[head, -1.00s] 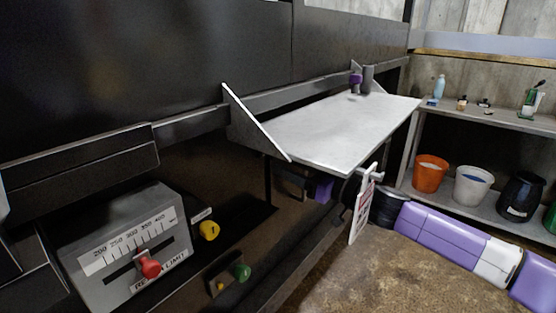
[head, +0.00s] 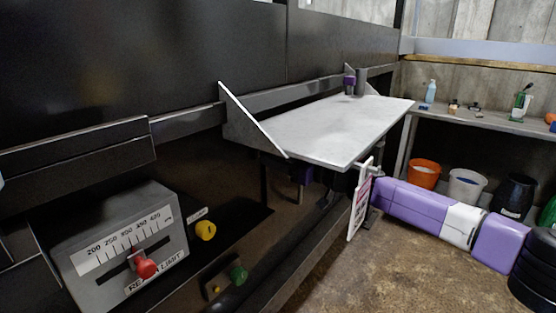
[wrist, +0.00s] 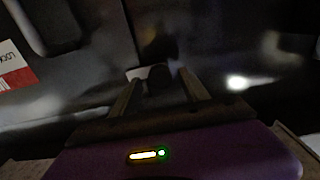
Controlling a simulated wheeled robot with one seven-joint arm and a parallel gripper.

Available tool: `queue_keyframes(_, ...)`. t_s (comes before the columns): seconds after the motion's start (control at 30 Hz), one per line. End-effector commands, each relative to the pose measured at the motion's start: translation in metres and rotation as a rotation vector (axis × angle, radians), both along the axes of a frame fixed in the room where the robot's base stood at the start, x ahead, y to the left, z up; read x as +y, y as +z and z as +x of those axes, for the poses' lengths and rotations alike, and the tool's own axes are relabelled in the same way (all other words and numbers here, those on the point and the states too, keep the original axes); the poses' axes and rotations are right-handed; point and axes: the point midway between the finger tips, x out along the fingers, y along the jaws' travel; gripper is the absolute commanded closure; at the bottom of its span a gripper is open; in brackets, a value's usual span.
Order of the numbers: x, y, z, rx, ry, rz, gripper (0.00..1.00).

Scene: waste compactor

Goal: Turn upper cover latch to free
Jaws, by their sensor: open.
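In the wrist view my gripper (wrist: 158,79) is open, with its two fingers pointing at a dark panel. A dark rounded knob (wrist: 158,72) shows between the fingertips, with a small pale label (wrist: 136,73) beside it. The knob may be the upper cover latch; its turned position is too dark to read. I cannot tell whether the fingers touch it. In the head view my arm reaches in from the right under the grey shelf (head: 335,130), and the latch is not clearly visible there.
A hanging sign (head: 360,200) stands beside my arm below the shelf. At left are a limit gauge with a red knob (head: 146,267), a yellow knob (head: 205,231) and a green button (head: 238,275). Bins (head: 425,173) stand under the side bench.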

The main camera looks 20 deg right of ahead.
Motion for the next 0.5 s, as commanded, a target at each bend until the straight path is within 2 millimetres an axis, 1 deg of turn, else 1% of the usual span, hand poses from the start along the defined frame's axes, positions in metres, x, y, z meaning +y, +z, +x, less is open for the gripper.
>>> queue_keyframes(0.2, 0.0004, 0.0003, 0.0001, 0.0, 0.001, 0.0, 0.47)
queue_keyframes(0.37, 0.0004, 0.0001, 0.0, 0.0, 0.001, 0.0, 0.78)
queue_keyframes(0.4, 0.0004, 0.0001, -0.0001, 0.0, 0.001, 0.0, 0.86)
queue_keyframes(0.47, 0.0004, 0.0, -0.0002, 0.001, 0.001, 0.001, 0.98)
queue_keyframes(0.5, 0.0004, 0.0, -0.0002, 0.001, 0.001, 0.001, 1.0)
